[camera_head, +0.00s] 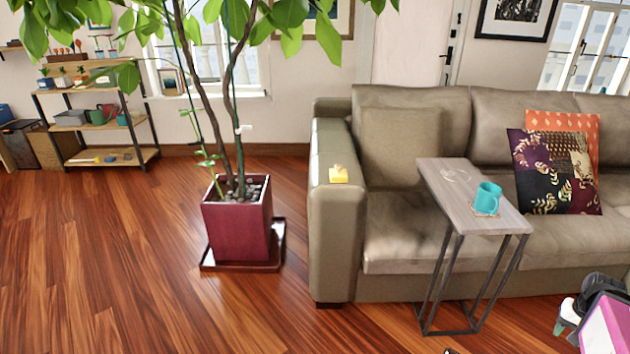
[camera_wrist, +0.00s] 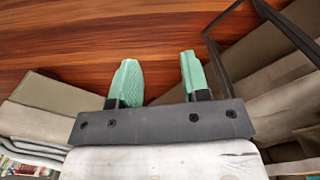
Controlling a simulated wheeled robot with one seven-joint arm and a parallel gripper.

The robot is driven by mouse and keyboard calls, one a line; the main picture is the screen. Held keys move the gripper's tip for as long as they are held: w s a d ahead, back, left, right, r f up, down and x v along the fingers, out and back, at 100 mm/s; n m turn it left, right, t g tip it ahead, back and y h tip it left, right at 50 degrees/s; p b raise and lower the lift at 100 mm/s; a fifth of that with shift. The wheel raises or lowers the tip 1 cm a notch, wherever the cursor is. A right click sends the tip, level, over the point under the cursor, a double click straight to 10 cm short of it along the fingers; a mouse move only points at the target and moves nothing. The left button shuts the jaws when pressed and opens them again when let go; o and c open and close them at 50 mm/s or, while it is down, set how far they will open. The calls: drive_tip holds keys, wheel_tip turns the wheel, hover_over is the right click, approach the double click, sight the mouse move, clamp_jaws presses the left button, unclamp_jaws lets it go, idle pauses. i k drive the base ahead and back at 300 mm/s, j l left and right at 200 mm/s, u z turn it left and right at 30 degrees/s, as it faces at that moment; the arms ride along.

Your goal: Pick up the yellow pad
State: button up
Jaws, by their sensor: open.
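A small yellow pad (camera_head: 339,174) lies on top of the left armrest of the sofa, near its front end, in the head view. A small yellowish lump shows at its upper edge; I cannot tell what it is. My gripper (camera_wrist: 160,79) has two green fingertips spread apart with nothing between them. It is above wood floor and beige sofa surfaces in the wrist view, and the pad is not visible there. In the head view part of my arm shows at the lower right, well away from the pad.
A shelf (camera_head: 110,157) is at the back left. The left floor is clear.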

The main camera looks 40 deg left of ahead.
sight(339, 175)
drive_tip(key=u, duration=1.95)
drive_tip(key=i, duration=0.25)
